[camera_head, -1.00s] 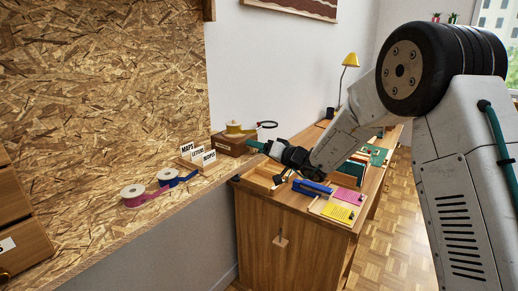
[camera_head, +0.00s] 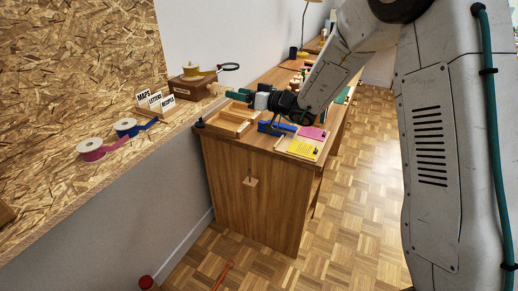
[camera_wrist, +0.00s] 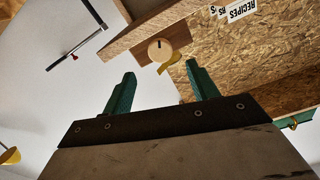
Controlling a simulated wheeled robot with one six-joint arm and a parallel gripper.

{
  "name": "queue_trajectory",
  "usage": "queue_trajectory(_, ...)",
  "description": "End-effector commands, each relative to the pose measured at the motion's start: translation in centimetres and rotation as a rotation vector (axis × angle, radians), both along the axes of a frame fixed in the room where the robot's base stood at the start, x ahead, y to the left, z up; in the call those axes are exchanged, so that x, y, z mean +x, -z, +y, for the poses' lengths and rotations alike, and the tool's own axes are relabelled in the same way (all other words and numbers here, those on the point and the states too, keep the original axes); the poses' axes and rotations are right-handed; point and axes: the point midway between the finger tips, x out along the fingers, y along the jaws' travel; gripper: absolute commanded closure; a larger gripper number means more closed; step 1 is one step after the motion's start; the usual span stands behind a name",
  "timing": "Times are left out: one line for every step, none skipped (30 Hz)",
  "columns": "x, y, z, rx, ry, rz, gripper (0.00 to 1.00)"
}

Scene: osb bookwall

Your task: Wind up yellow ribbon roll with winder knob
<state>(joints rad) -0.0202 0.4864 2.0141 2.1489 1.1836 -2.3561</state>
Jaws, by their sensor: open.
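The yellow ribbon roll (camera_head: 205,73) sits on a brown wooden box (camera_head: 187,91) at the back end of the shelf. A dark ring-ended piece (camera_head: 230,66) shows just right of the roll; I cannot tell if it is the winder knob. My gripper (camera_head: 240,95) is to the right of the box, apart from it, over the desk's near left corner. In the wrist view my gripper's green fingers (camera_wrist: 161,70) are spread with nothing between them. Beyond them shows a pale round disc (camera_wrist: 158,48) with a yellow strip (camera_wrist: 172,65) beside it.
The desk (camera_head: 250,180) holds a wooden tray (camera_head: 228,123), a blue tool (camera_head: 277,127) and a yellow pad (camera_head: 302,149). The floor right of the desk is open.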

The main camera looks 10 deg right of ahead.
Motion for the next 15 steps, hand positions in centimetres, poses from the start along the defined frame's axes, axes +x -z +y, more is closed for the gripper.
queue_trajectory(-0.1,0.0,0.0,0.031,-0.004,0.043,0.41)
queue_trajectory(-0.1,0.0,0.1,0.057,-0.007,0.078,0.41)
queue_trajectory(-0.4,0.3,0.2,0.081,-0.02,0.124,0.41)
queue_trajectory(-0.7,0.5,0.4,0.094,-0.034,0.16,0.41)
queue_trajectory(-1.0,0.8,0.6,0.108,-0.048,0.196,0.41)
queue_trajectory(-1.5,1.1,0.8,0.123,-0.066,0.244,0.41)
queue_trajectory(-2.0,1.4,1.0,0.128,-0.083,0.279,0.41)
queue_trajectory(-2.5,1.8,1.2,0.135,-0.099,0.315,0.41)
queue_trajectory(-3.2,2.2,1.5,0.141,-0.119,0.361,0.41)
queue_trajectory(-3.6,2.5,1.7,0.145,-0.133,0.397,0.41)
queue_trajectory(-4.1,2.8,1.8,0.149,-0.147,0.433,0.41)
queue_trajectory(-4.9,2.8,2.0,0.148,-0.167,0.47,0.41)
queue_trajectory(-5.5,2.9,2.2,0.148,-0.182,0.5,0.41)
queue_trajectory(-6.1,2.9,2.3,0.146,-0.195,0.532,0.41)
queue_trajectory(-6.9,3.0,2.4,0.145,-0.213,0.572,0.41)
